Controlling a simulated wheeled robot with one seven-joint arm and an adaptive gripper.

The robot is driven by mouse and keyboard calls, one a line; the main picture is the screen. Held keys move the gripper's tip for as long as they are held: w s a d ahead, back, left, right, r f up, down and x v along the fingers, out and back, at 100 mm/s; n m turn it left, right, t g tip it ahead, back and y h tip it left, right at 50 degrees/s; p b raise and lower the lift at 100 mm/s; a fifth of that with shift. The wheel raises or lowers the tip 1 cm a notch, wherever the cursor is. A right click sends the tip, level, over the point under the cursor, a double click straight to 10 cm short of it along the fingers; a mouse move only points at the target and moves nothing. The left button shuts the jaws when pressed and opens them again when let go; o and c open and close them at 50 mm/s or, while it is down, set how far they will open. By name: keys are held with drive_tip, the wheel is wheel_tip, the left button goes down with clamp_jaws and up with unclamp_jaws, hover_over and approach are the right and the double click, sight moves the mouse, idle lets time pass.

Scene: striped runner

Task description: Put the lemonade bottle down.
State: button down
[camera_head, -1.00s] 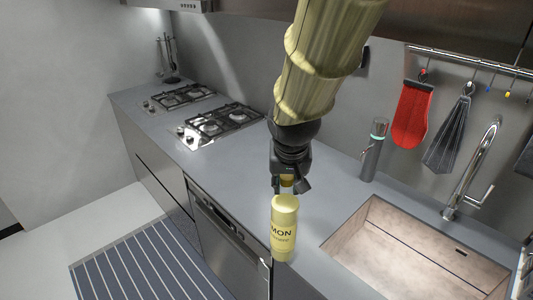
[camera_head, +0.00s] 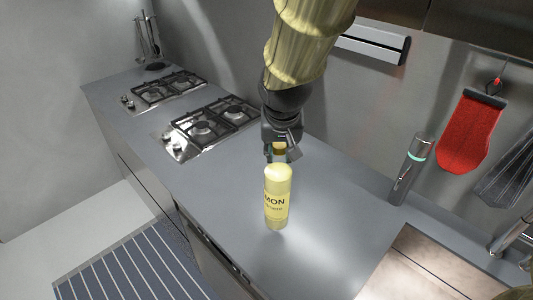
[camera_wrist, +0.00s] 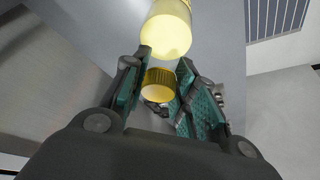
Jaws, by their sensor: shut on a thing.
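The lemonade bottle (camera_head: 277,199) is pale yellow with dark lettering and stands roughly upright over the grey counter (camera_head: 225,190). My gripper (camera_head: 281,153) is above it, shut on its neck just under the gold cap. In the wrist view the gold cap (camera_wrist: 159,84) lies between the green-padded fingers of my gripper (camera_wrist: 160,90), and the bottle's body (camera_wrist: 168,30) extends beyond them. I cannot tell whether the bottle's base touches the counter.
Two gas hobs (camera_head: 209,128) are at the back left. A red oven mitt (camera_head: 468,135) hangs on the wall. The counter around the bottle is clear.

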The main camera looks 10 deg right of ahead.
drive_tip(key=shift+w+f+b, duration=0.2)
drive_tip(key=shift+w+b, duration=0.6)
drive_tip(key=shift+w, duration=0.15)
drive_tip(key=w+d+f+b, duration=0.1)
drive_tip(key=w+d+f, duration=0.1)
drive_tip(key=w, duration=0.5)
drive_tip(key=w+d+f, duration=0.2)
drive_tip(key=w+d, duration=0.1)
drive_tip(key=w, duration=0.4)
drive_tip(key=shift+f+b, duration=0.2)
drive_tip(key=shift+b, duration=0.15)
drive_tip(key=c, duration=1.1)
unclamp_jaws()
drive_tip(key=shift+s+f, duration=0.15)
drive_tip(key=shift+c, duration=0.2)
